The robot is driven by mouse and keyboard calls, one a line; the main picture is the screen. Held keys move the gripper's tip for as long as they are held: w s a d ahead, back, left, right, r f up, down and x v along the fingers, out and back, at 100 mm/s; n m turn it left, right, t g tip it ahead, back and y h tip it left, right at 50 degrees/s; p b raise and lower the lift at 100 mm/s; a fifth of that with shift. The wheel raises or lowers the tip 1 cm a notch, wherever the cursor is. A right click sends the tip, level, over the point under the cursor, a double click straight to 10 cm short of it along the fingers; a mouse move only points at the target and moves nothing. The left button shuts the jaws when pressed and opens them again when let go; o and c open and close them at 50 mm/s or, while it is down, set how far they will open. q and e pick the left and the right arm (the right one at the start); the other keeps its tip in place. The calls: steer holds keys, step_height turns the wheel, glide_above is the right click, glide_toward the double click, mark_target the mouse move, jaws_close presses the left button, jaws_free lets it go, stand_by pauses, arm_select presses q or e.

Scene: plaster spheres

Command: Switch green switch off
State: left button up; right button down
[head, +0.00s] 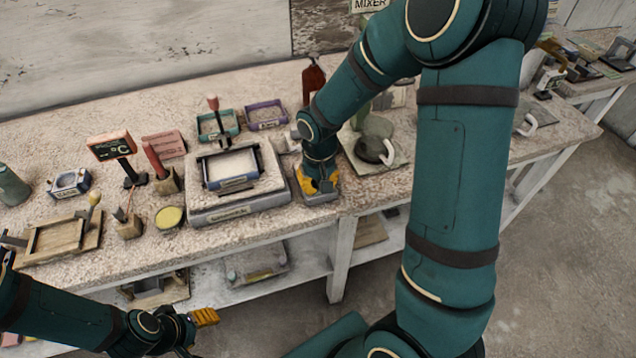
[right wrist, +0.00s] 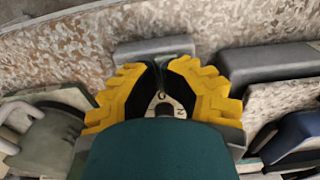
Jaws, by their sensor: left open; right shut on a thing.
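A small switch box (head: 318,199) sits at the front edge of the speckled counter, right of a grey framed device. My right gripper (head: 318,182) points down onto it and hides most of its top. In the right wrist view the yellow fingers of my right gripper (right wrist: 162,72) are closed together over a pale marked plate (right wrist: 163,101). They are shut on the switch's lever, which is mostly hidden; its green colour and position cannot be told. My left gripper (head: 205,316), with yellow fingertips, is open and empty, low in front of the counter.
The grey framed device (head: 238,208) stands close left of the switch box. A dark rounded vessel (head: 374,148) on a pale board stands to the right. Small trays (head: 265,115), a red-panelled stand (head: 110,146) and a wooden frame (head: 60,238) crowd the counter. A lower shelf runs underneath.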

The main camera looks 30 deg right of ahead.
steer(key=shift+s+d+f, duration=0.1)
steer(key=shift+s+f, duration=0.25)
steer(key=shift+w, duration=0.25)
stand_by(0.3)
steer(key=shift+w+d+r, duration=0.1)
steer(key=shift+w+d, duration=0.05)
steer(key=shift+w, duration=0.4)
